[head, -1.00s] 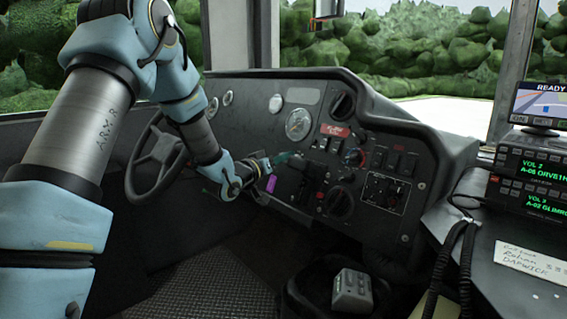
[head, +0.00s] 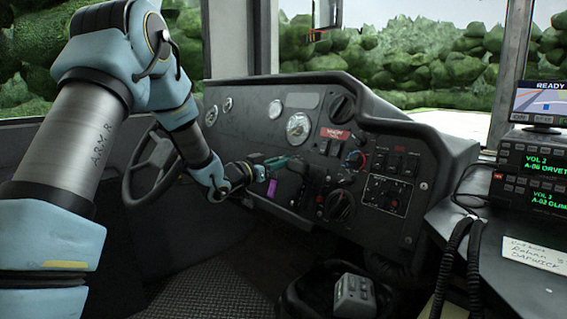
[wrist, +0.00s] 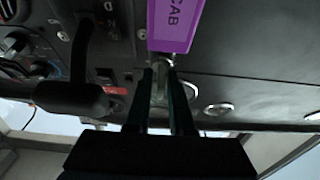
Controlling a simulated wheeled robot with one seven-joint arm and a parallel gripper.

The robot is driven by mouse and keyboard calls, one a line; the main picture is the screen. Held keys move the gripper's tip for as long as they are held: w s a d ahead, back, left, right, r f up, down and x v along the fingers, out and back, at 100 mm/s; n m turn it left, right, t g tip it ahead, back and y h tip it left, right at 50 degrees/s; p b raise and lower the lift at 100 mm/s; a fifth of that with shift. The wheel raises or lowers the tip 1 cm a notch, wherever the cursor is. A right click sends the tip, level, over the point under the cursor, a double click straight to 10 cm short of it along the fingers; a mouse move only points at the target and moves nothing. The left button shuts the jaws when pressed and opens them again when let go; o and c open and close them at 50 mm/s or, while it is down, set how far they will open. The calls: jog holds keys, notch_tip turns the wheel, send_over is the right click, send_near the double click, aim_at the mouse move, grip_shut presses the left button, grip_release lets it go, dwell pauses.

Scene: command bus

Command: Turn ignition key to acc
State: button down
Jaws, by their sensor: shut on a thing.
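My gripper (head: 281,161) is at the dashboard, right of the steering wheel. In the wrist view its two dark fingers (wrist: 164,75) are closed on the metal ignition key (wrist: 160,82), which is mostly hidden between them. A purple tag (wrist: 176,24) lettered "CAB" is beside the key and covers part of the panel. The tag (head: 271,188) shows just below my fingers in the head view. The ignition lock and its position marks cannot be made out.
The steering wheel (head: 152,165) is left of my wrist, behind my forearm. Knobs, switches and gauges crowd the dashboard (head: 250,122); a black knob (head: 338,204) lies right of the tag. A dark lever (wrist: 73,80) stands close to my fingers in the wrist view.

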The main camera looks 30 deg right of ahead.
jog(key=shift+s+f, duration=0.1)
jog(key=shift+f, duration=0.25)
jog(key=c, duration=1)
grip_release()
jog(key=shift+c, duration=0.2)
jog(key=shift+o, duration=0.4)
jog(key=shift+r, duration=0.2)
jog(key=shift+a, duration=0.1)
jog(key=v, duration=1)
jog(key=shift+a+p, duration=0.25)
jog(key=shift+p, duration=0.05)
